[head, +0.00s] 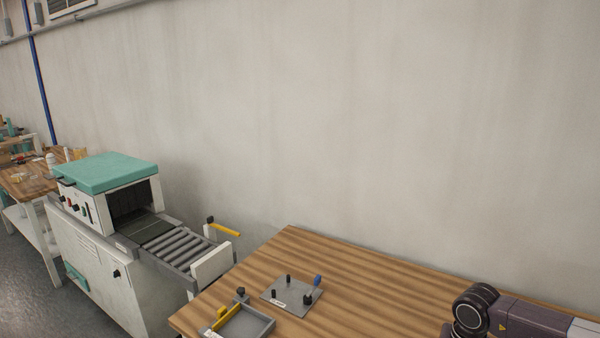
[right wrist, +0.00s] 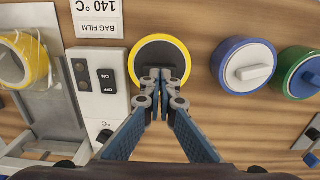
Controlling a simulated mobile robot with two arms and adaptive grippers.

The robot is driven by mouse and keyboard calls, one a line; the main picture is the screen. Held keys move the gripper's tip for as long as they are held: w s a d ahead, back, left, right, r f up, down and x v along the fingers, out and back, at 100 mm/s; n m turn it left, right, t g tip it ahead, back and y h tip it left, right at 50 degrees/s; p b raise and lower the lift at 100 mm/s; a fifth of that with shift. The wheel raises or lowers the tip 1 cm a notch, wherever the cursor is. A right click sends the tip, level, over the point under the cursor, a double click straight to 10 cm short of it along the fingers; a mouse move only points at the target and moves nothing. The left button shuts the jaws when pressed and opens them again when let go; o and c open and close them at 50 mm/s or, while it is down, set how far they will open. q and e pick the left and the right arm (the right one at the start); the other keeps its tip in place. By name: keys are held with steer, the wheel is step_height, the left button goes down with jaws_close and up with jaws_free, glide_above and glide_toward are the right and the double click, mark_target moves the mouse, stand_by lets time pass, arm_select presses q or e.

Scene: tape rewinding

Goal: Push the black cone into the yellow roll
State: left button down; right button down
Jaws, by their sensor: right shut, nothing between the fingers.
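In the right wrist view the yellow roll (right wrist: 134,80) shows as a thin yellow ring around a round black face, the black cone (right wrist: 150,53). The black face fills the middle of the ring; I cannot tell how deep it sits. My right gripper (right wrist: 161,75) is shut and empty, with its fingertips over the lower part of the black face. I cannot tell whether they touch it. The fingers hide part of the cone and the roll's near edge. In the head view only my right arm shows at the lower right.
A blue-and-white roll (right wrist: 232,84) and a green-and-blue roll (right wrist: 290,85) stand to the right. A switch panel (right wrist: 100,75) is close on the left, with a yellow tape roll (right wrist: 40,60) beyond it. A plate with pegs (head: 290,297) lies on the wooden table (head: 380,300).

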steer(key=shift+f+b, duration=0.9)
steer(key=shift+f, duration=0.1)
steer(key=shift+r, duration=0.1)
stand_by(0.5)
step_height(320, 180, up, 8)
steer(key=p, duration=0.5)
stand_by(0.4)
